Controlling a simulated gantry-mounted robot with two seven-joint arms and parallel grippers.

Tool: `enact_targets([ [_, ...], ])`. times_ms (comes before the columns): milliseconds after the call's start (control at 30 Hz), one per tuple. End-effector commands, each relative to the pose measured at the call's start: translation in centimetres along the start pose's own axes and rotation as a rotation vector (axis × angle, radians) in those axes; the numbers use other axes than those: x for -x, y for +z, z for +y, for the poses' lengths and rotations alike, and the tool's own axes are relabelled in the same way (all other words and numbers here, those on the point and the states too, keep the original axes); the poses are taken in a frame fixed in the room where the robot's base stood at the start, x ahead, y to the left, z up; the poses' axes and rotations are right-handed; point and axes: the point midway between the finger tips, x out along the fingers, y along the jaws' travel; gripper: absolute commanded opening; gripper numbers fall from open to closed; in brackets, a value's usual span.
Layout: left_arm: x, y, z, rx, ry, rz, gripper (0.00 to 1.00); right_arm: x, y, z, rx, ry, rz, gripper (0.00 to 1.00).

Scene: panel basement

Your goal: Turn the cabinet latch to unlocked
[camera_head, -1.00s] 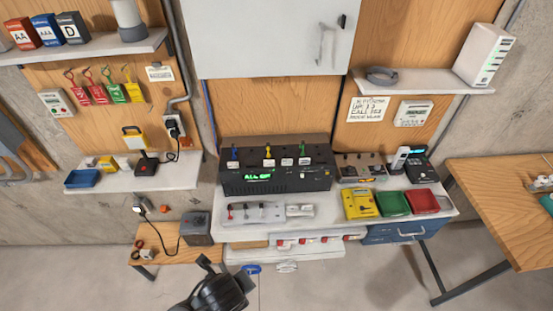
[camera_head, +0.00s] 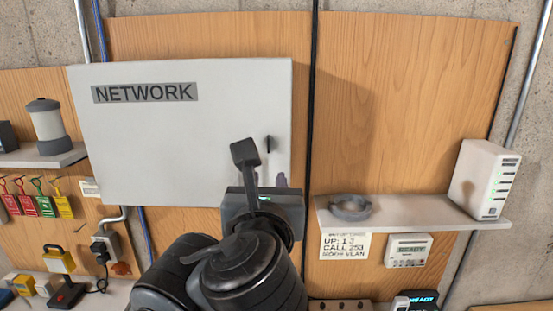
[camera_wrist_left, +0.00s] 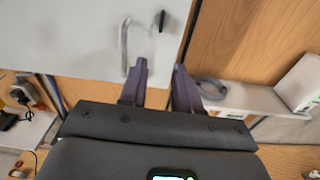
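The cabinet (camera_head: 180,140) is a pale grey box on the wooden panel with a NETWORK label, and its door is shut. The latch (camera_head: 269,143) is a small dark upright bar near the door's right edge. It also shows in the left wrist view (camera_wrist_left: 162,21), near the top, with the pale cabinet handle (camera_wrist_left: 124,48) to its left. My left gripper (camera_head: 267,181) is just below the latch in the head view, partly hidden behind its own wrist. In the left wrist view its two purple fingers (camera_wrist_left: 160,76) are apart and empty, short of the latch. My right gripper is out of view.
Right of the cabinet, a shelf (camera_head: 410,212) holds a grey ring (camera_head: 350,207) and a white box with green lights (camera_head: 484,179). A black cable (camera_head: 312,90) runs down the panel beside the cabinet. A lantern (camera_head: 46,125) stands on the left shelf.

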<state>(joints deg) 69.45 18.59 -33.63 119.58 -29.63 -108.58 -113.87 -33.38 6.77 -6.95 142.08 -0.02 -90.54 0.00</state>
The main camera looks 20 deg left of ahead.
Motion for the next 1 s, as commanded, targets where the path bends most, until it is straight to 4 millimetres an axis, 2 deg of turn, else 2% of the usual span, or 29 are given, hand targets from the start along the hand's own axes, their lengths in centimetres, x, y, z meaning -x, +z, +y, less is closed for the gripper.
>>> enact_targets([
  [100, 0.8, 2.1, 0.3, 0.015, 0.001, -0.046, 0.32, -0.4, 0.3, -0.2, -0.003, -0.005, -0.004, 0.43],
  [267, 0.2, 3.1, 0.5, 0.021, 0.002, -0.062, 0.32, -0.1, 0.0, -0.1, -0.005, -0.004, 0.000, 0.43],
  [700, -6.5, 3.5, 0.6, 0.019, 0.005, -0.061, 0.32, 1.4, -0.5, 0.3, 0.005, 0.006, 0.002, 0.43],
  [1000, -9.2, 3.5, 0.5, 0.023, 0.001, -0.061, 0.32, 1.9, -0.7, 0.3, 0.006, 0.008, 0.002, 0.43],
])
